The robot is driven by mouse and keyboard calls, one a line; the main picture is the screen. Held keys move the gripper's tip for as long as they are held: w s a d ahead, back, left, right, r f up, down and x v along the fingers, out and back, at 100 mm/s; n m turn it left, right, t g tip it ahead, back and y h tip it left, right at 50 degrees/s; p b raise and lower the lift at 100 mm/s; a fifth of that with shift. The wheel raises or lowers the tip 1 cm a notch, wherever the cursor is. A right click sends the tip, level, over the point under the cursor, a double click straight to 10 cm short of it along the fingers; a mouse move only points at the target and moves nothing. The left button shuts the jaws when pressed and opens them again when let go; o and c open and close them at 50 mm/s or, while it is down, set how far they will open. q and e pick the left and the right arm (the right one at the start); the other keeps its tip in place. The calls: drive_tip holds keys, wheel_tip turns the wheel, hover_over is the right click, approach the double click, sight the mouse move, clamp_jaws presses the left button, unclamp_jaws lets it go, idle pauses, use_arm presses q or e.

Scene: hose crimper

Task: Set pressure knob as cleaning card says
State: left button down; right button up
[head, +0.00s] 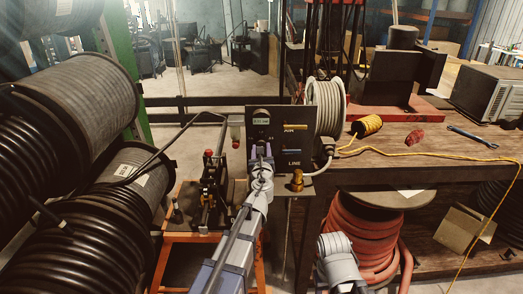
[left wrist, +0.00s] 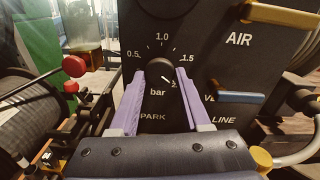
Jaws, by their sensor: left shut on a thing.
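The dark pressure knob (left wrist: 161,80) sits on a black panel (head: 300,115) in front of me. Its bar scale has 0.5, 1.0 and 1.5 marks, and a further mark at the lower right is partly hidden. A white pointer line on the knob seems to point to the lower right, past 1.5. PARK is printed below. My left gripper (head: 262,160) reaches the panel from below; its purple fingers (left wrist: 160,85) are shut on the knob's two sides. I cannot make out a cleaning card.
The panel also has a yellow AIR handle (left wrist: 283,14), a blue handle (left wrist: 237,98) and a small lit display (head: 261,121). A brass fitting (head: 297,181) is close at the lower right. The wooden bench (head: 440,150) stands right, hose reels (head: 75,95) left.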

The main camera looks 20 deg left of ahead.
use_arm(q)
drive_tip(key=shift+s+m, duration=0.1)
drive_tip(key=shift+m, duration=0.8)
drive_tip(key=shift+c, duration=2.1)
unclamp_jaws()
drive_tip(key=v, duration=0.7)
drive_tip(key=shift+s, duration=0.35)
drive_tip(key=shift+d, duration=0.15)
